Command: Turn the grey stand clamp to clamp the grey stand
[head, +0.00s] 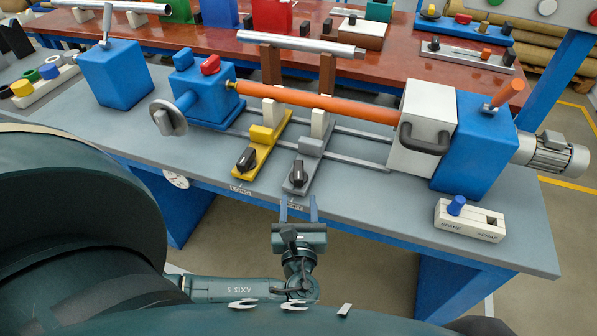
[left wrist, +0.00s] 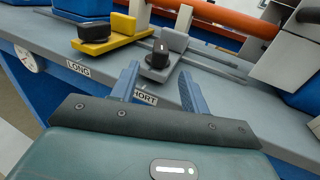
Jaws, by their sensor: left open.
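The grey stand (head: 309,147) sits on the rails of the winder, under the orange rod (head: 320,102). Its clamp, a black knob (head: 298,173), is at its near end. In the left wrist view the grey stand (left wrist: 176,41) and its black clamp knob (left wrist: 159,52) are beyond my fingers. My left gripper (head: 299,206) is open and empty, just short of the bench's front edge and the knob; it also shows in the left wrist view (left wrist: 160,88). The fingers are apart from the knob. My right gripper is not in view.
The yellow stand (head: 262,142) with its own black knob (head: 246,161) is close on the left. A white box with a dark handle (head: 424,128) and a blue housing (head: 470,145) stand right. A white SPARE/SCRAP holder (head: 468,221) sits front right. The bench front (head: 380,215) is clear.

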